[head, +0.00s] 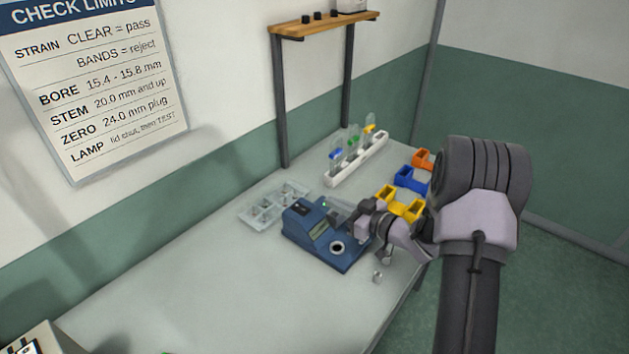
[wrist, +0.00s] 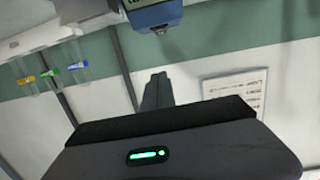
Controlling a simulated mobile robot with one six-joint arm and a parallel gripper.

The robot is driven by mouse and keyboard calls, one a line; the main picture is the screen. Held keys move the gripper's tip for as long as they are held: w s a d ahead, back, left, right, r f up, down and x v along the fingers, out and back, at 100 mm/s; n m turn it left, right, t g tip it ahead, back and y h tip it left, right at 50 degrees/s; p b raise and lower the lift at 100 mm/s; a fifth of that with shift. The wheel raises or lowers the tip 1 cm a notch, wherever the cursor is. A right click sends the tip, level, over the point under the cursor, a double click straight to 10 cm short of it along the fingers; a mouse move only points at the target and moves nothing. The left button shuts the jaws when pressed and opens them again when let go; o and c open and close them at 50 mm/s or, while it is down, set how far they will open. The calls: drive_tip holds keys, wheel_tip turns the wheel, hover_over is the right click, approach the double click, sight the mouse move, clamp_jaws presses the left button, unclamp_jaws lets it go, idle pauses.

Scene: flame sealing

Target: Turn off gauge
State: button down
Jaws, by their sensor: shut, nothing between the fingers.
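The gauge (head: 313,241) is a blue bench device with a small display and a round dark socket on its front right, standing on the table in the head view. A small green light shows near its top. In the wrist view part of the blue gauge (wrist: 155,15) shows at the top edge, cut off by the frame. My gripper (head: 357,231) is at the right side of the gauge, covering part of it; I cannot tell whether it touches. Its shut, empty fingers (wrist: 157,90) show in the wrist view. The gauge's switch cannot be made out.
A clear compartment tray (head: 262,214) lies left of the gauge. A white rack (head: 358,163) with capped vials stands behind. Yellow (head: 388,194), blue (head: 408,180) and orange (head: 420,160) holders line the right. A small metal piece (head: 377,277) lies in front.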

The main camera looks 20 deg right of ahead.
drive_tip(key=f+y, duration=0.1)
drive_tip(key=b, duration=0.2)
hover_over(305, 210)
drive_tip(key=shift+s+d+f, duration=0.35)
drive_tip(key=shift+s+f, duration=0.1)
drive_tip(key=shift+f, duration=0.1)
drive_tip(key=f, duration=0.2)
drive_tip(key=w+f+b, duration=0.1)
drive_tip(key=shift+a+f, duration=0.1)
drive_tip(key=shift+a, duration=0.2)
drive_tip(key=shift+f, duration=0.35)
